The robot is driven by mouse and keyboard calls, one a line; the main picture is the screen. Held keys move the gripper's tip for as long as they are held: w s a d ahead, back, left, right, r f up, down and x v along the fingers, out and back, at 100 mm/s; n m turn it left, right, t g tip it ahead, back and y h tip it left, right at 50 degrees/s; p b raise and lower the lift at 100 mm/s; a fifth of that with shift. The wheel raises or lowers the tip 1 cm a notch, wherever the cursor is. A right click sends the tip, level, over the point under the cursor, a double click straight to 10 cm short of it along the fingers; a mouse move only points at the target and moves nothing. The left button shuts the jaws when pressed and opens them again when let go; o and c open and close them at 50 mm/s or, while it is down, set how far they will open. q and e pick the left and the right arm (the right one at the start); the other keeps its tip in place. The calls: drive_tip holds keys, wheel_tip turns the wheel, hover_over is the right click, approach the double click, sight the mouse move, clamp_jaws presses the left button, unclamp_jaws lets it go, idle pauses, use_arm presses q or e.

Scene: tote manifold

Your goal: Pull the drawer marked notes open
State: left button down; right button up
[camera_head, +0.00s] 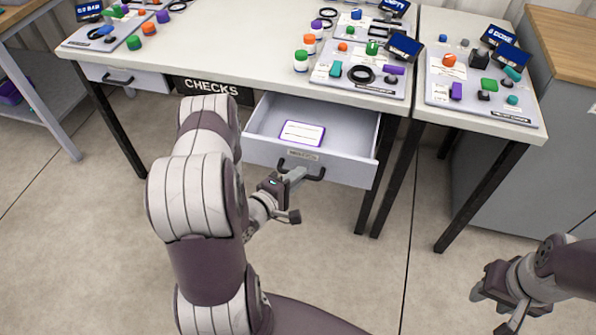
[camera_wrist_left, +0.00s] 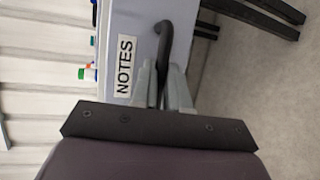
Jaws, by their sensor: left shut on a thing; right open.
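The notes drawer (camera_head: 345,168) is pulled out from under the long white table, its inside showing. A white card with a purple border (camera_head: 302,133) lies in it. The label NOTES (camera_wrist_left: 124,67) reads clearly on the drawer front in the left wrist view. The dark handle (camera_wrist_left: 165,42) also shows in the head view (camera_head: 317,174). My left gripper (camera_head: 296,176) is shut on the handle, with its fingers (camera_wrist_left: 163,92) around the bar. My right gripper (camera_head: 500,305) is open and empty over the floor at the lower right, away from the drawer.
Another drawer with a dark handle (camera_head: 118,80) is shut at the left of the table, beside a black CHECKS sign (camera_head: 212,88). Trays of small parts (camera_head: 362,75) and bottles stand on the table (camera_head: 225,45). Table legs (camera_head: 377,175) stand right of the open drawer. The floor (camera_head: 345,270) in front is clear.

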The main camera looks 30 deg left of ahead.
use_arm(q)
drive_tip(key=c, duration=1.1)
unclamp_jaws()
drive_tip(key=p+v, duration=0.1)
drive_tip(key=v, duration=1.1)
drive_tip(key=shift+s+a+p, duration=0.15)
drive_tip(key=shift+s+p, duration=0.15)
drive_tip(key=shift+s, duration=0.1)
